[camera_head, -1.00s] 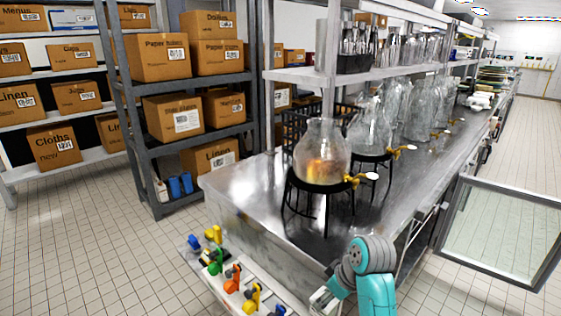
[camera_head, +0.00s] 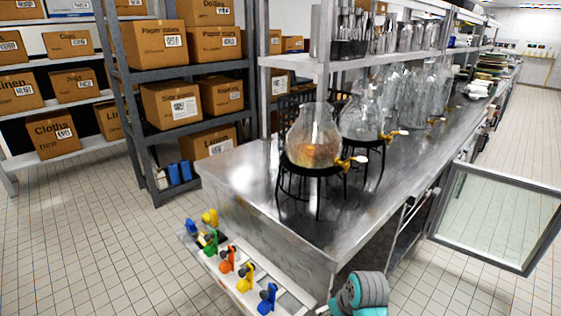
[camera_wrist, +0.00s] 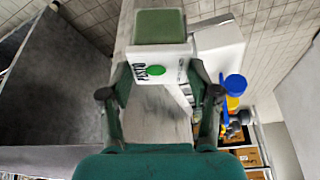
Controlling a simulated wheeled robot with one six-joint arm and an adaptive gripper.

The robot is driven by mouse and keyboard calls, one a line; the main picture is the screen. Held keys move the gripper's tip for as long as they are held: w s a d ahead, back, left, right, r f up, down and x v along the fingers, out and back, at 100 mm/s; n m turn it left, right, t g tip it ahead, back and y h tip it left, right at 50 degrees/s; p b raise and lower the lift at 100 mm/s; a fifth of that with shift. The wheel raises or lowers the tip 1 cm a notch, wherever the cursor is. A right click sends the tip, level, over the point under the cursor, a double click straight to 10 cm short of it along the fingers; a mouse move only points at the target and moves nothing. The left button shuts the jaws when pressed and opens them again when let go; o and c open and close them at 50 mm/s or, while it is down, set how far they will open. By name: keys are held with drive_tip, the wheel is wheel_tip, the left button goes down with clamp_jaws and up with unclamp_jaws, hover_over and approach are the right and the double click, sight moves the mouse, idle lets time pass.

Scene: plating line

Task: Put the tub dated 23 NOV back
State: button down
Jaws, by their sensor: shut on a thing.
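In the wrist view my gripper (camera_wrist: 158,82) is shut on a white tub (camera_wrist: 153,55) with a green top and a green dot. The word PESTO shows on its front. Smaller print on its side is too small to read, so I cannot tell its date. The gripper's dark green fingers press on its left and right sides. A pale block shows beside it on the right; I cannot tell whether it is part of the tub. In the head view the gripper and tub are out of sight; only part of my arm shows at the bottom.
A steel counter (camera_head: 245,190) carries glass dispensers (camera_head: 312,135) on black stands. A glass door (camera_head: 497,215) stands open on its right side. Several coloured objects (camera_head: 228,262) line a pale ledge at its near end. Boxed shelves (camera_head: 160,75) stand at left. Tiled floor lies clear between.

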drive_tip(key=s+d+f+m+h, duration=0.1)
drive_tip(key=s+f, duration=0.3)
drive_tip(key=f, duration=0.4)
drive_tip(key=s+d+f+m+h, duration=0.1)
drive_tip(key=s+d+f+m, duration=0.2)
drive_tip(key=f, duration=0.4)
drive_tip(key=shift+s+f+m+t, duration=0.4)
drive_tip(key=shift+s+m, duration=0.1)
drive_tip(key=shift+s, duration=0.55)
drive_tip(key=shift+d, duration=0.2)
